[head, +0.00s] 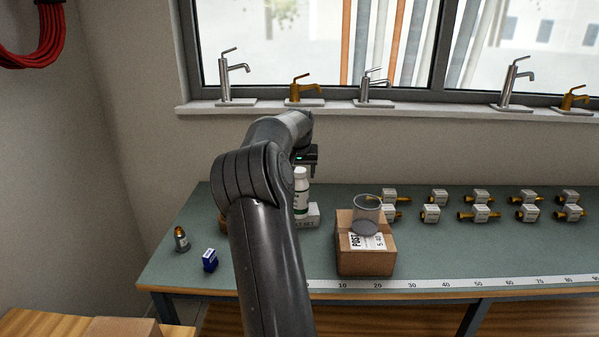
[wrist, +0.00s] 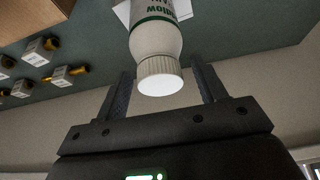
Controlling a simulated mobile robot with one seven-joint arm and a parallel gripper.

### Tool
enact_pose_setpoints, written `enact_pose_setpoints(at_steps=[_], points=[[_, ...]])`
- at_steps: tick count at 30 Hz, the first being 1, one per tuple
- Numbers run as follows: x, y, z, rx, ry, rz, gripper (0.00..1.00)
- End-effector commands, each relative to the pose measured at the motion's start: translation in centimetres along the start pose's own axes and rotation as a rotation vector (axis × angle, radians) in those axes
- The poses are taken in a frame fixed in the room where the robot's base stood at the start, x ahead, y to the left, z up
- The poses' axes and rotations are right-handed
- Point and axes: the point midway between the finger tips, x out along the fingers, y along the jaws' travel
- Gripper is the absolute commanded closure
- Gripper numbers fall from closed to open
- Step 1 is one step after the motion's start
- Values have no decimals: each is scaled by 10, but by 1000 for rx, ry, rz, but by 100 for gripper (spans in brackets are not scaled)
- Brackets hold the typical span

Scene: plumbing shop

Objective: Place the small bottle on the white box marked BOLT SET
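The small bottle (head: 301,188) is white with a green-lettered label and a ribbed white cap. It is upright and appears to stand on the white box (head: 312,217), whose visible lettering ends in "SET"; my arm covers the box's left part. In the wrist view the bottle (wrist: 155,35) shows cap towards me, with a corner of a white surface (wrist: 122,12) behind it. My gripper (wrist: 163,75) is open, with a finger on each side of the cap and gaps showing between. In the head view my gripper (head: 304,157) is just above the bottle.
A brown carton (head: 366,262) with a clear cup (head: 367,210) on it stands right of the white box. A small copper-topped container (head: 181,240) and a blue box (head: 210,260) are at left. Several brass valves (head: 433,214) fill the right. Taps line the sill (head: 430,106).

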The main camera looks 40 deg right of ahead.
Motion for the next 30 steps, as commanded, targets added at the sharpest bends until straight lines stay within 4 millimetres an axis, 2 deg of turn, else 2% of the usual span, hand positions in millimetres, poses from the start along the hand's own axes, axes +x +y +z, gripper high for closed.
enact_pose_setpoints(at_steps=[8, 11, 22, 27, 30], points=[[-5, 0, -2, -1, 2, 0, 36], [-19, -1, -2, 0, 4, -2, 36], [-95, 0, -1, -1, 3, -1, 36], [-116, 0, -1, -1, 1, -1, 36], [-121, 0, -1, 0, 1, 0, 36]])
